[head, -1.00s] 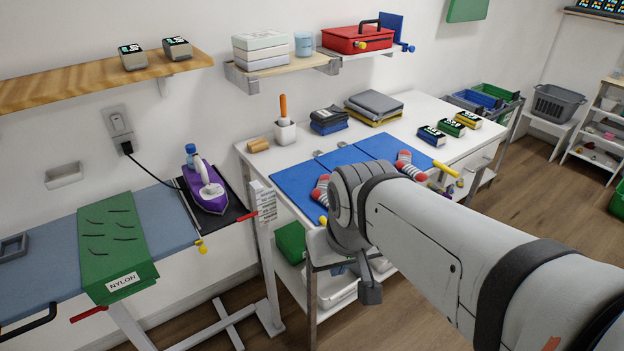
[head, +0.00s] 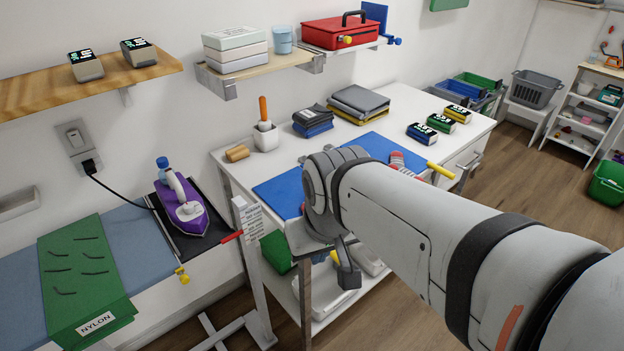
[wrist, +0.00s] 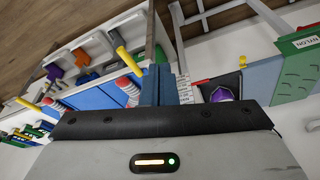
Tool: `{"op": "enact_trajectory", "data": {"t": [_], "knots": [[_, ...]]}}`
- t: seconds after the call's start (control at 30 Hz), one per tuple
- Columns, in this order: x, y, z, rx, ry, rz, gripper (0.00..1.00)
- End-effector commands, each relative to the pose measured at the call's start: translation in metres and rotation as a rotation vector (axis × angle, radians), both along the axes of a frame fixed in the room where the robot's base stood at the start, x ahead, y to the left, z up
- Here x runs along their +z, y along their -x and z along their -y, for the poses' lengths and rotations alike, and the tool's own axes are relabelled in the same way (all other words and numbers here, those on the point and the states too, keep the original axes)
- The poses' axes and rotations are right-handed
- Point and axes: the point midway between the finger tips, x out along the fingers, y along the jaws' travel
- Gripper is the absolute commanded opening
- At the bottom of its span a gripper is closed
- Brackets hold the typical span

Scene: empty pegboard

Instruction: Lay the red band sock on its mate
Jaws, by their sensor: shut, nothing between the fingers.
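Two red-and-white striped socks lie apart on the blue mat (head: 274,194) on the white table. The right sock (head: 397,160) shows partly above my arm in the head view, and also at the left of the wrist view (wrist: 53,103). The other sock (wrist: 128,86) is hidden behind my arm in the head view but shows close to the fingers in the wrist view. I cannot tell which one is the mate. My gripper (wrist: 159,85) is shut and empty, apart from both socks; its fingertips are not clear in the head view.
Yellow handles (head: 440,172) stick out at the table's front edge. A purple iron (head: 182,207) stands at the left. Folded cloths (head: 358,102), a white pot (head: 265,136) and several small labelled boxes (head: 441,123) line the table's back and right. A shelf (head: 262,75) hangs above.

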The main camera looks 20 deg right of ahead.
Motion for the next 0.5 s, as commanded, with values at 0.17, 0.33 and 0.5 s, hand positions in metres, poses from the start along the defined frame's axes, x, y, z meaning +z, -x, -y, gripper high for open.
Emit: {"op": "enact_trajectory", "data": {"t": [0.17,0.33,0.5], "knots": [[0.0002,0.0004,0.0,0.0,0.0,0.001,0.0],[0.0001,0.0003,-0.0001,0.0,0.0,0.001,0.0],[-0.0025,-0.0045,0.0056,-0.083,-0.023,-0.004,0.0]]}}
